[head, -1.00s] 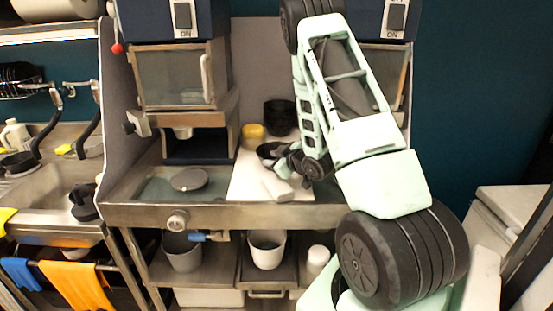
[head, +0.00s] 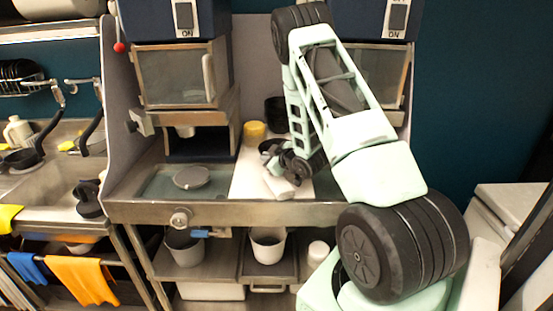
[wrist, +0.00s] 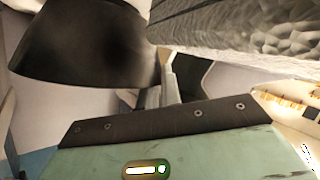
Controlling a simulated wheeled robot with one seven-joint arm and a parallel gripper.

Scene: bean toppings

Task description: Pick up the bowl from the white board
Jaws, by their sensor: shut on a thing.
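The dark bowl (wrist: 85,45) fills the upper left of the wrist view, its edge against the fingers of my gripper (wrist: 166,82). The jaws are shut on it. In the head view the bowl (head: 268,146) is a small dark shape, partly hidden by my gripper (head: 279,158), above the white board (head: 243,182). I cannot tell whether it touches the board. My arm comes down from the right and hides the area behind it.
A yellow cup (head: 255,130) and dark stacked containers (head: 276,112) stand behind the board. A pale cylinder (head: 279,187) lies on the board's front part. A grey round lid (head: 191,178) lies to the left. Machines rise behind the counter.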

